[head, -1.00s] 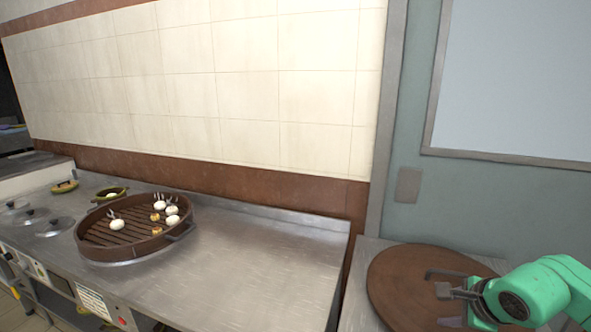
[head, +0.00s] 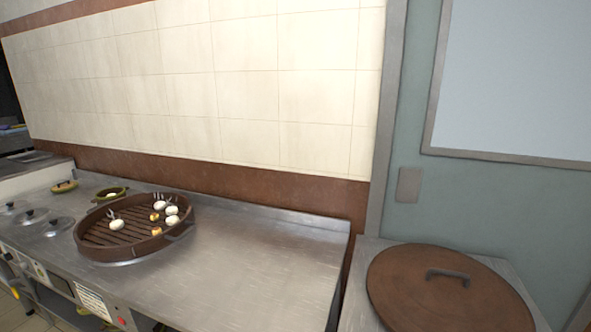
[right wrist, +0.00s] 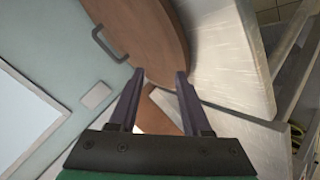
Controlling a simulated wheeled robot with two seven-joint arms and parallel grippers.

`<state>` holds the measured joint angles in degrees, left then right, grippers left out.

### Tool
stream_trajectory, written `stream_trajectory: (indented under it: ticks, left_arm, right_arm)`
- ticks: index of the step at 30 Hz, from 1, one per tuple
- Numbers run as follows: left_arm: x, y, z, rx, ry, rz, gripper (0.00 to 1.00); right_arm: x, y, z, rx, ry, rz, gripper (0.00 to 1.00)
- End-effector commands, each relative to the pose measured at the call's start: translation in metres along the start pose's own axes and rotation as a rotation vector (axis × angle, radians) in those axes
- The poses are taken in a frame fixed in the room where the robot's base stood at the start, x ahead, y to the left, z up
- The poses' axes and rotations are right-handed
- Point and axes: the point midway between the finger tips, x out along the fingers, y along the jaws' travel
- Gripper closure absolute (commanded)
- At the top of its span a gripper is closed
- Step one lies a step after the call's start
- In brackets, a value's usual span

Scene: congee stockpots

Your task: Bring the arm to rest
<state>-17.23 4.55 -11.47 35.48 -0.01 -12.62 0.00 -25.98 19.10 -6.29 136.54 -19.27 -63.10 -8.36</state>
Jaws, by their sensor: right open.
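My right gripper (right wrist: 153,98) shows in the right wrist view with its two fingers apart and nothing between them. Beyond the fingertips are the edge of the round brown lid (right wrist: 172,35) and the metal counter. The lid also shows in the head view (head: 430,300), lying flat at the lower right with its dark handle (head: 448,275) on top. The right gripper is out of the head view and appears apart from the lid. My left gripper is in neither view.
A round brown steamer (head: 125,250) with several white and yellowish pieces sits on the steel counter (head: 260,265). Small pot lids (head: 55,226) and two small bowls (head: 112,194) stand at the left. The counter right of the steamer is clear. A tiled wall (head: 245,90) rises behind.

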Motion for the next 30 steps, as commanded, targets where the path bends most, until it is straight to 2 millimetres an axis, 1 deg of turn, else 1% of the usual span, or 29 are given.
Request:
stream_trajectory:
  ticks: [1,4,7,9,11,12,14,17,20,23,24,26,27,29,30]
  left_arm:
    - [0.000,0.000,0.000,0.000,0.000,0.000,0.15]
    - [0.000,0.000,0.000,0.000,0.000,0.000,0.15]
    - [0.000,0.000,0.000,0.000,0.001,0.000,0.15]
    - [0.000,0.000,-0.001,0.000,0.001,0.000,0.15]
    - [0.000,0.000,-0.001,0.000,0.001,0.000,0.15]
    - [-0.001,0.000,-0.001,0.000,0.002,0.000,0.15]
    - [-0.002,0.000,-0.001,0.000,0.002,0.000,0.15]
    - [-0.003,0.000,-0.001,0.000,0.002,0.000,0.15]
    - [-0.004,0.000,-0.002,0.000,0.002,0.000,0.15]
    - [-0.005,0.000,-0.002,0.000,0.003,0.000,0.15]
    - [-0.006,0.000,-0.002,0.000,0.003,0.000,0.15]
    - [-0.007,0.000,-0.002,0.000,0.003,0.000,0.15]
    - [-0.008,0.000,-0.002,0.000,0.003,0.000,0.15]
    - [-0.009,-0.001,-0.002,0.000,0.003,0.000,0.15]
    - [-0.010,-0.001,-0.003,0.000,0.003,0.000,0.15]
  right_arm:
    - [-0.002,-0.021,0.018,0.076,-0.069,-0.077,0.52]
    - [-0.013,-0.063,0.048,0.209,-0.207,-0.228,0.52]
    - [-0.030,-0.100,0.069,0.311,-0.329,-0.363,0.52]
    - [-0.045,-0.125,0.081,0.372,-0.408,-0.453,0.52]
    - [-0.059,-0.144,0.089,0.418,-0.477,-0.529,0.52]
    - [-0.043,-0.153,0.096,0.406,-0.479,-0.521,0.52]
    - [-0.027,-0.166,0.105,0.400,-0.487,-0.522,0.52]
    - [-0.002,-0.190,0.124,0.392,-0.503,-0.528,0.52]
    - [0.021,-0.218,0.149,0.384,-0.520,-0.535,0.52]
    - [0.042,-0.251,0.183,0.374,-0.540,-0.544,0.52]
    - [0.049,-0.265,0.200,0.369,-0.550,-0.548,0.52]
    - [0.057,-0.289,0.231,0.361,-0.567,-0.555,0.52]
    - [0.059,-0.305,0.254,0.355,-0.581,-0.560,0.52]
    - [0.059,-0.328,0.291,0.345,-0.599,-0.567,0.52]
    - [0.055,-0.342,0.316,0.338,-0.611,-0.573,0.52]
